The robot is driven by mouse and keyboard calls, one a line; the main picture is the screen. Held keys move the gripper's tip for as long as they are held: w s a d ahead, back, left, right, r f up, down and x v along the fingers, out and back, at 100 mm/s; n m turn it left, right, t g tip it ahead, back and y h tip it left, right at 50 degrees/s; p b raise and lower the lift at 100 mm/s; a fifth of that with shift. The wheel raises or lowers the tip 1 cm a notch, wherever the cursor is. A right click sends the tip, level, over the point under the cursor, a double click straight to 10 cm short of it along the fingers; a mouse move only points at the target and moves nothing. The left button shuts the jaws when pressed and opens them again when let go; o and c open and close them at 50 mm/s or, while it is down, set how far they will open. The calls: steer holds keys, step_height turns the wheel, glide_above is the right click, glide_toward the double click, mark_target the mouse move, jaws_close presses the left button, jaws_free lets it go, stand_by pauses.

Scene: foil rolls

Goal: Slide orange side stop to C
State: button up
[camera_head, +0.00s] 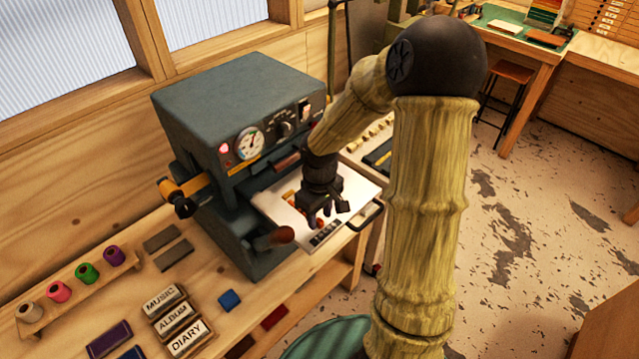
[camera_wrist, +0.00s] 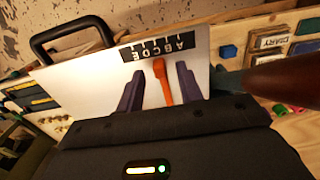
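The orange side stop (camera_wrist: 163,86) stands on the white plate (camera_wrist: 215,50) in the wrist view. My gripper (camera_wrist: 157,69) is open, with one dark finger on each side of the stop and visible gaps between. A black strip with white letters A to E (camera_wrist: 160,49) lies just beyond the stop's tip, upside down in this view. The tip is near the middle letters; I cannot tell exactly which. In the head view my gripper (camera_head: 322,213) is over the machine's plate (camera_head: 352,187), by the lettered strip (camera_head: 326,233), and largely hides the stop.
The grey press (camera_head: 240,110) with a gauge stands behind the plate. A dark handle with a brown grip (camera_head: 274,238) is at the plate's left, and a black loop handle (camera_wrist: 72,35) is at its edge. Spools, MUSIC, ALBUM and DIARY blocks (camera_head: 175,320) lie on the bench.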

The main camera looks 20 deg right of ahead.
step_height(320, 180, up, 16)
stand_by(0.4)
stand_by(0.3)
steer(key=s+a+f+m+t, duration=0.2)
steer(key=s+f+m, duration=0.3)
steer(key=s+f, duration=0.4)
steer(key=shift+s+a+f+t, duration=0.15)
steer(key=shift+s+a+t, duration=0.15)
steer(key=shift+a, duration=0.5)
steer(key=shift+w, duration=0.1)
